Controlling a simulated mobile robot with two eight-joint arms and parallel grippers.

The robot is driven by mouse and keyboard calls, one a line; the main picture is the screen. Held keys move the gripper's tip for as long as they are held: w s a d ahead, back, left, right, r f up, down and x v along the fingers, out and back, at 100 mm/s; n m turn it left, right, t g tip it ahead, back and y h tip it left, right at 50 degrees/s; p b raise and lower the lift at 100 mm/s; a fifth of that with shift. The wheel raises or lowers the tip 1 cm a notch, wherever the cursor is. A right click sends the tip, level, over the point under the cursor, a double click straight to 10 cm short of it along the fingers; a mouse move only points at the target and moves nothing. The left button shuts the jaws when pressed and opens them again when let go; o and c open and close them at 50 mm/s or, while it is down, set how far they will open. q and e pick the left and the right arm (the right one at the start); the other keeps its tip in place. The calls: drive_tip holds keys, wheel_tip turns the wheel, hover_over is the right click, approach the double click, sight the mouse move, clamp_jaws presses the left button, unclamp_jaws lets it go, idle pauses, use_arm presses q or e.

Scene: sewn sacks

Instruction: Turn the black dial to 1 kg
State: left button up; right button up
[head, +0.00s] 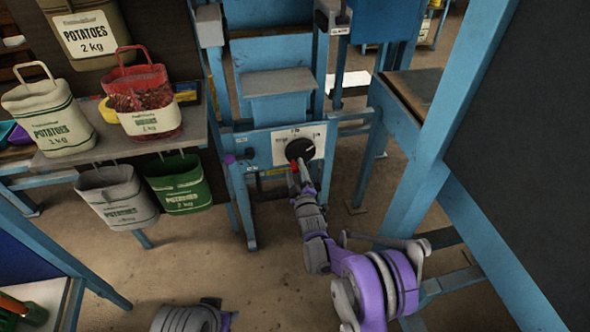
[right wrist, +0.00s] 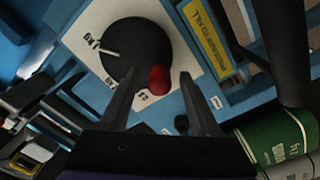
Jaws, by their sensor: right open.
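The black dial (head: 300,149) sits on a white plate on the front of the blue stand. In the right wrist view the dial (right wrist: 133,45) has a short white pointer line at its left, toward the printed "1 KG" label (right wrist: 92,42). A red knob (right wrist: 159,79) sits at the dial's lower right edge there. My right gripper (right wrist: 158,76) is open, its two dark fingers on either side of the red knob. I cannot tell whether they touch it. In the head view my right gripper (head: 295,170) reaches the dial from below. My left gripper is out of view.
A shelf (head: 190,138) at left holds a cream potato sack (head: 52,125) and a red-topped sack (head: 150,122). Grey (head: 117,197) and green (head: 180,186) sacks hang below. A blue frame (head: 440,140) with a dark panel stands at right. Floor is open in front of the stand.

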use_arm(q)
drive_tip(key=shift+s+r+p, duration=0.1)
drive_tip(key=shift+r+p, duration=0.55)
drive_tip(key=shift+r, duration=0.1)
use_arm(e)
drive_tip(key=v, duration=1)
drive_tip(key=shift+s, duration=0.15)
drive_tip(key=s+d+r+m+g+h, duration=0.2)
drive_tip(key=s+d+r+m+g, duration=0.15)
drive_tip(key=s+d, duration=0.3)
drive_tip(key=s+d+r+m+g+h, duration=0.2)
drive_tip(key=s+d+r+m+g, duration=0.1)
drive_tip(key=s+d+r, duration=0.3)
drive_tip(key=s+d+f+m+g+h, duration=0.1)
drive_tip(key=s+d+m+g, duration=0.25)
drive_tip(key=s, duration=0.85)
drive_tip(key=s+d+f+m+g, duration=0.25)
drive_tip(key=s+d, duration=0.25)
drive_tip(key=s, duration=0.8)
use_arm(q)
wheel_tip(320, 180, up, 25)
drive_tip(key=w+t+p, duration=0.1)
drive_tip(key=p, duration=2)
drive_tip(key=shift+p, duration=0.35)
use_arm(e)
wheel_tip(320, 180, up, 26)
drive_tip(key=shift+w+f, duration=0.2)
drive_tip(key=shift+w, duration=0.15)
